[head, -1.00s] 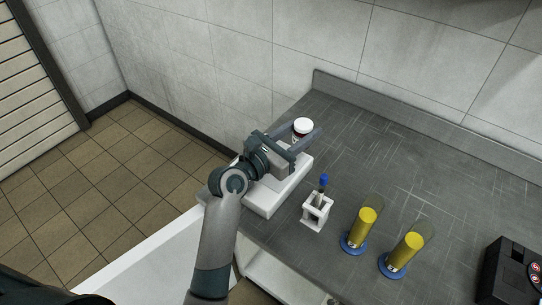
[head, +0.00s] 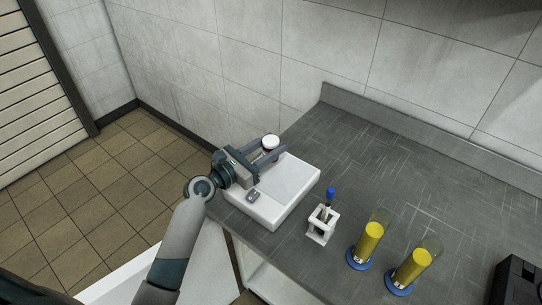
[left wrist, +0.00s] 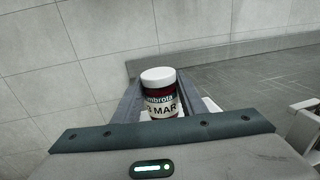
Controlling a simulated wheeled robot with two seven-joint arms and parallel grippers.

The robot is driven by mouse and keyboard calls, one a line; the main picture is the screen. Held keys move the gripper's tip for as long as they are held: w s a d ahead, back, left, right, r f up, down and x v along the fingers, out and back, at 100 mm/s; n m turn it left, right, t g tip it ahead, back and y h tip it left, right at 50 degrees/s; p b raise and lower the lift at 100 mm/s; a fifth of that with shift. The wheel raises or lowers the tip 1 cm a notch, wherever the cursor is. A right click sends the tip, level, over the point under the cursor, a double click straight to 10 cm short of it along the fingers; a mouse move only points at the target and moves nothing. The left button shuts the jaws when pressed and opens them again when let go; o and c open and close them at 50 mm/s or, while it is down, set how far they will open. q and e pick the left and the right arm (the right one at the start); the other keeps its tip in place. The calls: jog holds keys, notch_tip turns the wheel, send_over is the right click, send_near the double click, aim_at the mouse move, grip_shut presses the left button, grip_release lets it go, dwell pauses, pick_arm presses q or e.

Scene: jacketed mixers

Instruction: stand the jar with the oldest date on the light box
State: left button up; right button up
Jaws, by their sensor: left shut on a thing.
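My left gripper (head: 268,151) is shut on a jar (head: 270,142) with a white lid. In the left wrist view the jar (left wrist: 160,94) is upright between the two fingers. Its label is partly hidden; "ambrota" and "MAR" can be read, with an unclear digit before MAR. The white light box (head: 287,192) lies on the grey counter, with a small grey patch on its near left part. The jar is at the box's far left edge in the head view; I cannot tell its height above it. My right gripper is not in view.
A white holder (head: 321,226) with a blue-topped tool (head: 331,194) stands right of the box. Two yellow cylinders on blue bases, one left (head: 370,240) and one right (head: 411,268), stand further right. A black device (head: 519,282) is at the right edge. The back counter is clear.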

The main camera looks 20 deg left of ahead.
pick_arm(q)
jog(key=shift+f, duration=2)
jog(key=shift+f+b, duration=0.2)
jog(key=shift+b, duration=0.2)
jog(key=o, duration=1.2)
jog(key=shift+c, duration=0.2)
jog(key=shift+r, duration=0.1)
